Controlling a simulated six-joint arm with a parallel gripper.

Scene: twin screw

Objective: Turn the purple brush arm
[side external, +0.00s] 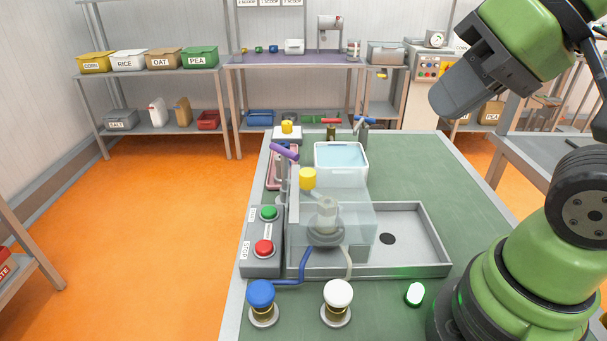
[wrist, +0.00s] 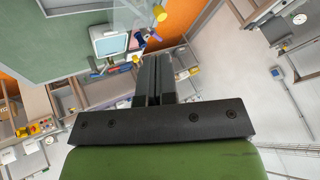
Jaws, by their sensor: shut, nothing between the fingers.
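The purple brush arm (side external: 284,151) is a short bar on top of a thin grey post, at the left edge of the green worktable in the side external view. It tilts down slightly to the right and stands behind the clear box. My gripper (side external: 453,105) is high at the upper right, far from the brush arm, with nothing near its tip. In the wrist view its two dark fingers (wrist: 153,75) are together and empty.
A clear box (side external: 360,215) covers a grey fitting in a metal tray (side external: 425,225). A yellow knob (side external: 307,178) is close to the brush arm. A button panel (side external: 263,250), blue knob (side external: 261,293), white knob (side external: 338,293) and water basin (side external: 341,178) surround it.

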